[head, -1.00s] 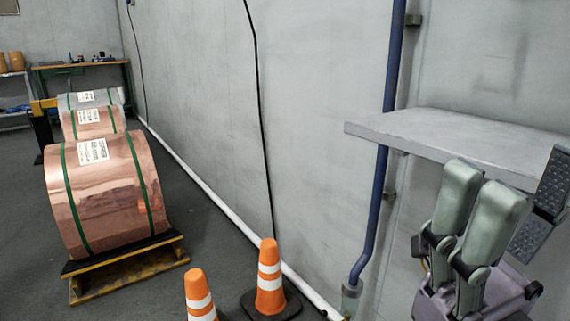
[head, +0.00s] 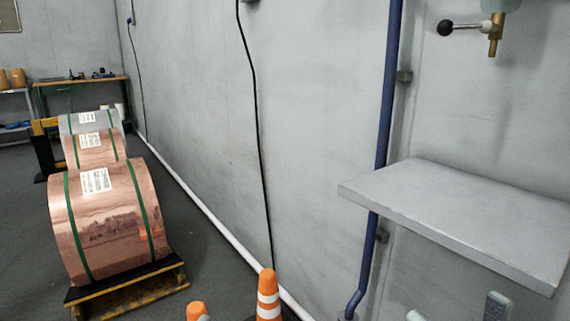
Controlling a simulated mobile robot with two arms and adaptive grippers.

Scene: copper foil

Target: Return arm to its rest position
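My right gripper (head: 497,306) shows only as small parts at the bottom edge, right of centre. A grey ridged pad tip sticks up there, and a pale greenish part (head: 415,316) shows to its left. The rest of the gripper and its arm is below the picture, so I cannot tell whether it is open or shut. These parts are below the grey wall shelf (head: 440,210) in the picture, apart from it. Nothing held is visible.
The shelf is bare. A brass valve (head: 495,40) with a black-knobbed lever is above it; a blue pipe (head: 388,100) runs down the wall. Orange cones (head: 268,295) stand at the bottom. Copper coils (head: 110,225) stand at left. Grey floor lies between coils and wall.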

